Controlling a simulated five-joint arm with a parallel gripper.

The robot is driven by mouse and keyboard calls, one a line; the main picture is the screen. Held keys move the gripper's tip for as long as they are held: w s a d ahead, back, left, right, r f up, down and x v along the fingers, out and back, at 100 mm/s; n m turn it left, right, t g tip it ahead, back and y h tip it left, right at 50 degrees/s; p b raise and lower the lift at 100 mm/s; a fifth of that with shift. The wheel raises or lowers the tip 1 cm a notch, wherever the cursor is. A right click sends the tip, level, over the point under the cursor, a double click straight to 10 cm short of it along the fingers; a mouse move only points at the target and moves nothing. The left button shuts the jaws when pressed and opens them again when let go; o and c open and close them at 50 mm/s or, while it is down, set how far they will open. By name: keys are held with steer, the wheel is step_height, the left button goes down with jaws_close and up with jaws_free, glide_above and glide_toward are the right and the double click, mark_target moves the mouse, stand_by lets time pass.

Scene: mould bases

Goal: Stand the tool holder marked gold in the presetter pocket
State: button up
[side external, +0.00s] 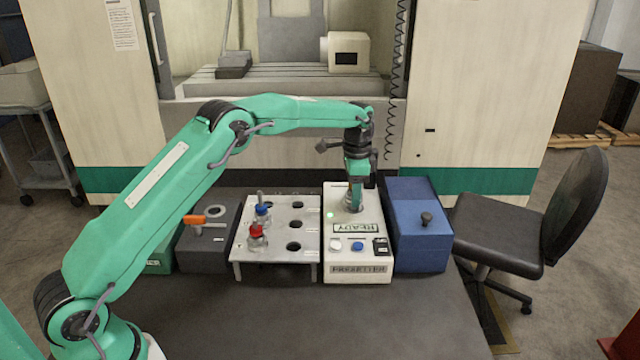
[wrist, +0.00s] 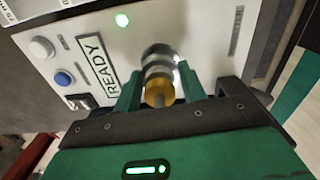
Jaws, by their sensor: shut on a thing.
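The gold-marked tool holder (wrist: 159,92) is between my gripper's fingers (wrist: 158,85) in the wrist view, and my gripper is shut on it. Its lower end is at the round metal presetter pocket (wrist: 157,55); I cannot tell how deep it sits. In the side view my gripper (side external: 356,198) points down at the back part of the white presetter (side external: 342,257), and the fingers largely hide the holder. The pocket's ring (side external: 352,208) shows just below the fingers. A green light (side external: 330,215) glows beside the READY label.
A grey rack (side external: 274,240) left of the presetter bears a blue-marked holder (side external: 262,212) and a red-marked holder (side external: 257,236); its other holes look empty. A dark block (side external: 205,245) with an orange-handled lever stands further left. A blue box (side external: 418,230) with a black knob stands close right.

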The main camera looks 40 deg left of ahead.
steer(key=shift+f, duration=0.7)
steer(key=o, duration=1.3)
steer(key=shift+o, duration=0.8)
steer(key=shift+f, duration=0.1)
steer(key=shift+r, duration=3.95)
